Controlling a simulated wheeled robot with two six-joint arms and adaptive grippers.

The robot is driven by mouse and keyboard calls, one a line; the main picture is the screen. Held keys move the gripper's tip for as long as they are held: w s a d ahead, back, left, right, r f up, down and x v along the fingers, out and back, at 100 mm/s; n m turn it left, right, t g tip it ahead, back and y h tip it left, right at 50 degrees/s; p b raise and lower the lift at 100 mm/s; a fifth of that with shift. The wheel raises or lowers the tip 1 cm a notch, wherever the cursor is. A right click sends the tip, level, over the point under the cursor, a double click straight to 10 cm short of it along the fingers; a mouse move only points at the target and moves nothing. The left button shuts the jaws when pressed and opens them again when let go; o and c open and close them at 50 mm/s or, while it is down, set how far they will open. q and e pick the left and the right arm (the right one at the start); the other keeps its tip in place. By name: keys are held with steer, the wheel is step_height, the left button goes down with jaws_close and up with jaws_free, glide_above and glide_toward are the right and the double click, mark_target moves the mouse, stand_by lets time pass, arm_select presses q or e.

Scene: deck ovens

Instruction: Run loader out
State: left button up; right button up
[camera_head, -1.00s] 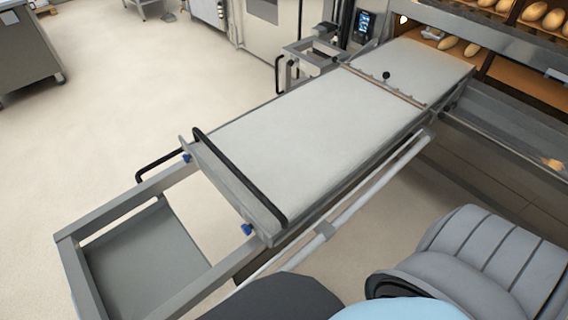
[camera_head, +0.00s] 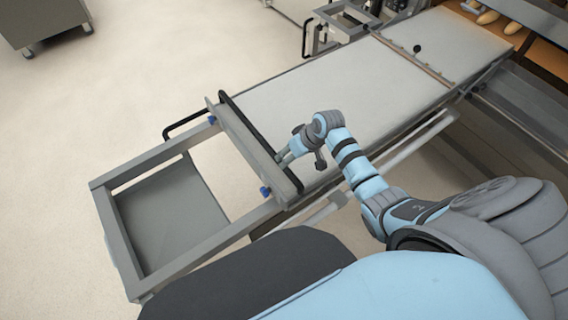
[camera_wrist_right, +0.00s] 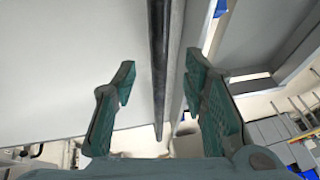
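The loader (camera_head: 345,97) is a long flat pale belt on a grey metal frame, with its far end at the oven. A black handle bar (camera_head: 241,118) runs across its near end. My right gripper (camera_head: 282,157) is at the right part of this bar, over the loader's near end. In the right wrist view the two fingers of my right gripper (camera_wrist_right: 160,72) are apart, and the black bar (camera_wrist_right: 158,40) shows between them with gaps on both sides. My left gripper is not in view.
The empty grey frame (camera_head: 118,222) extends from the loader's near end, with a lower grey panel (camera_head: 170,215) inside it. The oven deck (camera_head: 540,50) with loaves stands at the upper right. Open floor (camera_head: 110,95) lies to the left.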

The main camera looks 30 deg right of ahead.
steer(key=b+x, duration=0.1)
steer(key=x, duration=0.4)
steer(key=shift+w+f+b, duration=0.1)
steer(key=shift+f+b, duration=0.2)
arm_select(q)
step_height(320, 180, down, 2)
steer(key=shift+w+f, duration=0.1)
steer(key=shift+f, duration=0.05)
arm_select(e)
steer(key=shift+c, duration=0.5)
jaws_close()
